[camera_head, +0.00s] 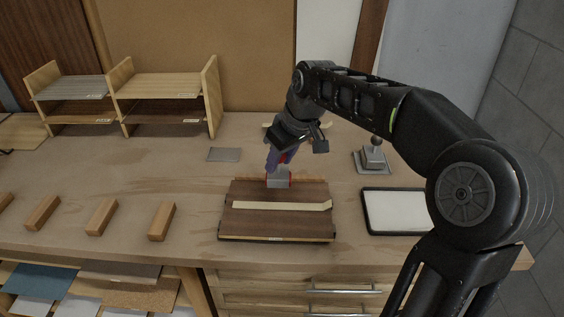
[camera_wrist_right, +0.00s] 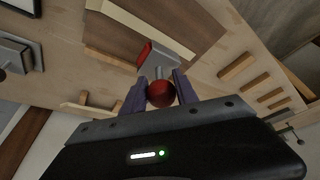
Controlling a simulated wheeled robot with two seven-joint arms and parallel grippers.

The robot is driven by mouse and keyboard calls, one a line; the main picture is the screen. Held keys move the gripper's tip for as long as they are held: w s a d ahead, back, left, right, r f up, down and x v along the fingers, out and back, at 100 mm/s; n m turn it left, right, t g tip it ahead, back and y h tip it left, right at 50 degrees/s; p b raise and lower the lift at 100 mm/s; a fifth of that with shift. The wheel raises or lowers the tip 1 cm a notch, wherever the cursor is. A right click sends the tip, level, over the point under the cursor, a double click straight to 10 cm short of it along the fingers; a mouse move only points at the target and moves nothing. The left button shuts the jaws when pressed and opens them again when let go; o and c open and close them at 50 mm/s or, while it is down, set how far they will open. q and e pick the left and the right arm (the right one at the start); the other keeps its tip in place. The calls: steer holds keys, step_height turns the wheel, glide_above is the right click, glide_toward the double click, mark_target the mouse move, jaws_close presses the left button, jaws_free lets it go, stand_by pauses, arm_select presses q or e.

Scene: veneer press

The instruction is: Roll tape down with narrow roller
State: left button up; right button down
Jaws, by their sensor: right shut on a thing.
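My right gripper (camera_head: 281,160) is over the back edge of the dark veneer panel (camera_head: 250,222). In the right wrist view its purple fingers (camera_wrist_right: 160,92) are shut on the red ball knob of the roller tool (camera_wrist_right: 170,65). The tool has a grey body and a red part at one side; in the head view its grey body (camera_head: 278,180) is at the panel's back edge. I cannot tell whether it touches the panel. The pale tape strip (camera_head: 280,206) lies across the panel, in front of the tool. My left gripper is not in view.
Several wooden blocks (camera_head: 162,222) lie left of the panel. A grey plate (camera_head: 224,155) is behind it. A grey knobbed tool (camera_head: 373,157) and a dark-framed white pad (camera_head: 396,211) are to the right. A shelf rack (camera_head: 212,98) stands at the back left.

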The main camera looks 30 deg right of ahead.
steer(key=shift+w+a, duration=0.15)
steer(key=shift+w, duration=0.05)
steer(key=shift+s, duration=0.1)
steer(key=shift+f, duration=0.1)
